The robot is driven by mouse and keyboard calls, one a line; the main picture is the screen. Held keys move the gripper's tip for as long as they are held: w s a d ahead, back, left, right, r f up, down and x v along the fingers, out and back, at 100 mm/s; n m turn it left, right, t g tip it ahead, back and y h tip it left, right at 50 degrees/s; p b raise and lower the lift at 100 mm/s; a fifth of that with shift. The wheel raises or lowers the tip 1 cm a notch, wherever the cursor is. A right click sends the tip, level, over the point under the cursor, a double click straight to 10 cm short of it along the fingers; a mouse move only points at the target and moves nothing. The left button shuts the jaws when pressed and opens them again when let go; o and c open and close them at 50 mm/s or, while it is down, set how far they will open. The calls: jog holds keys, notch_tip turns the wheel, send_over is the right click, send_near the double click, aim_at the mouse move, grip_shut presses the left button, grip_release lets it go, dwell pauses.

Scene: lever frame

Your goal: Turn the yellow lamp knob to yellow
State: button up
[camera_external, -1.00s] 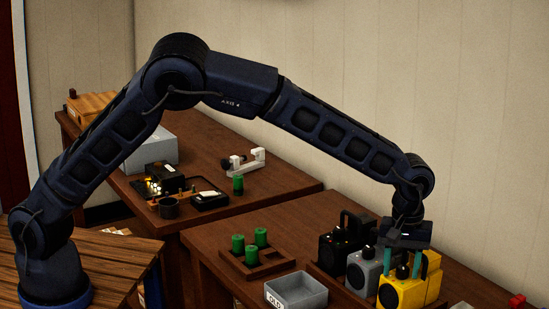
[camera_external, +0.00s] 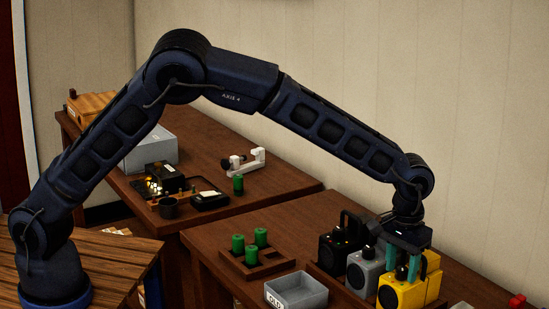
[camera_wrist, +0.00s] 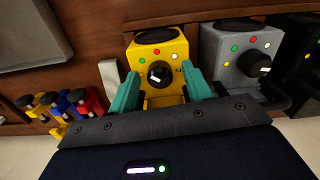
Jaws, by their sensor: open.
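The yellow lamp (camera_external: 401,294) stands at the lower right of the outside view, and it also shows in the wrist view (camera_wrist: 176,48). Its black knob (camera_wrist: 158,74) has a white pointer mark and a ring of coloured dots around it, with green, red and white ones visible. I cannot tell exactly which dot the pointer faces. My gripper (camera_external: 403,265) is open above the lamp, pointing down. In the wrist view its teal fingers (camera_wrist: 159,88) stand on either side of the knob, apart from it.
A grey lamp (camera_external: 364,271) and a black lamp (camera_external: 338,252) stand beside the yellow one. A grey bin (camera_external: 296,291) and a wooden tray with green cylinders (camera_external: 233,265) lie to the left. Small red, blue and yellow items (camera_wrist: 75,105) show in the wrist view.

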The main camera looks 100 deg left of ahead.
jog(key=m, duration=0.3)
jog(key=shift+m, duration=0.3)
notch_tip(320, 180, up, 11)
jog(key=s+d+r+m+t, duration=0.2)
jog(key=s+r, duration=0.3)
jog(key=s, duration=0.5)
jog(key=s+d+r+m+t, duration=0.2)
jog(key=s+r, duration=0.3)
jog(key=s, duration=0.5)
jog(key=shift+s+d+r+m, duration=0.25)
jog(key=shift+s+d+m, duration=0.15)
jog(key=shift+d+m, duration=0.2)
jog(key=n+g, duration=0.4)
jog(key=n, duration=0.1)
send_near(403, 268)
notch_tip(403, 268, down, 9)
jog(key=shift+r, duration=0.15)
